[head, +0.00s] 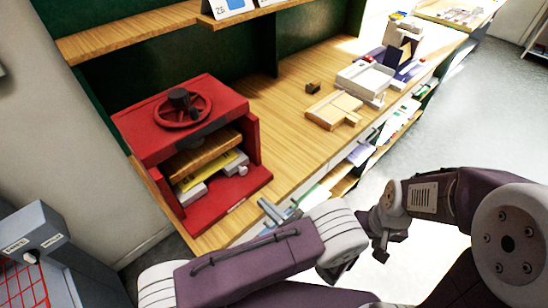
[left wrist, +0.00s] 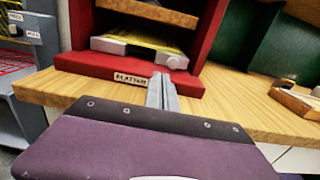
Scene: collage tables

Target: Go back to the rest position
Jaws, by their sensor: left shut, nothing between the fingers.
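My left gripper (head: 279,211) is at the front edge of the wooden table, just right of the red press. In the left wrist view its two grey fingers (left wrist: 162,92) are together, with nothing between them. They point toward the press's front base and label, and I cannot tell whether they touch it. My right arm comes in from the right in the head view. Its end, near the middle right over the pale floor, is small and dark, and its fingers cannot be made out.
The red press (head: 157,143) has a handwheel on top and a wooden board and yellow sheet inside. A wooden tray (head: 322,119) and white box (head: 352,86) stand farther along the table (head: 270,125). A grey cabinet (head: 42,232) with a red grid stands at the left.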

